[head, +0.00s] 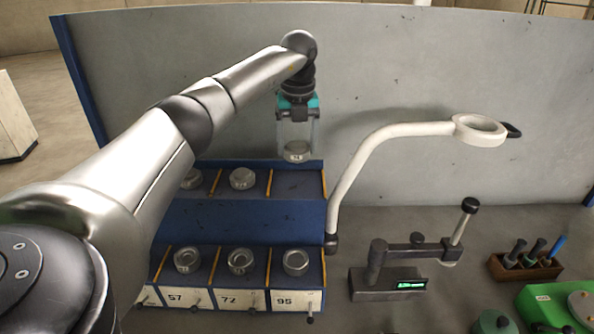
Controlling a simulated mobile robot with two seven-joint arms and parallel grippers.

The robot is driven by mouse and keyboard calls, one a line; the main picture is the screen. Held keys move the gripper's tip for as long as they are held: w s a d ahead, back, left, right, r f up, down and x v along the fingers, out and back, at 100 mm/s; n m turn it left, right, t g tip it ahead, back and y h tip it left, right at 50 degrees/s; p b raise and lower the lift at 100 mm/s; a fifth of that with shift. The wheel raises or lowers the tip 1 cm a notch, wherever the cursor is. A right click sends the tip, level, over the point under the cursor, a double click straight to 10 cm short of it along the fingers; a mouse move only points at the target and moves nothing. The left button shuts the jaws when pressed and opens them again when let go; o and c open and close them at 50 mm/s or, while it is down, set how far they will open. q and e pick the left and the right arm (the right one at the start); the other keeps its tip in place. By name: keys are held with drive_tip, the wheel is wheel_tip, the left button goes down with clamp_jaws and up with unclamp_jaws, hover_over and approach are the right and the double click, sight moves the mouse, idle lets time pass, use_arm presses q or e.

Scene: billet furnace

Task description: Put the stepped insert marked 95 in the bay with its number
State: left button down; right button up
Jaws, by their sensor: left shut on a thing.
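My left gripper (297,149) is shut on a round grey metal insert (296,153), with a dark mark on its face too small to read surely. It holds the insert above the back row of a blue two-tier rack (240,222), over the back right bay. That bay (297,184) shows no insert. The front row has labels 57, 72 and 95 (285,301); a hollow round metal piece (296,262) sits in the bay behind label 95. My right gripper is not in view.
Metal pieces (242,178) sit in other back bays; ring-like pieces (240,261) sit in front bays. A white curved arm with a ring (390,140) rises right of the rack. A bench gauge (390,280) and wooden tool holder (525,266) stand further right. A grey panel stands behind.

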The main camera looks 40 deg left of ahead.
sight(297, 145)
use_arm(q)
wheel_tip(297, 145, down, 3)
drive_tip(key=shift+f, duration=0.1)
drive_tip(key=shift+f+p, duration=0.35)
drive_tip(key=shift+f, duration=1.75)
drive_tip(key=shift+f, duration=0.1)
unclamp_jaws()
drive_tip(key=shift+f, duration=0.1)
drive_tip(key=r, duration=0.4)
drive_tip(key=r+b, duration=0.1)
drive_tip(key=r, duration=0.3)
drive_tip(key=s+d+r, duration=0.1)
drive_tip(key=r, duration=0.3)
drive_tip(key=shift+r+b, duration=0.15)
drive_tip(key=shift+b, duration=0.15)
drive_tip(key=shift+d, duration=0.1)
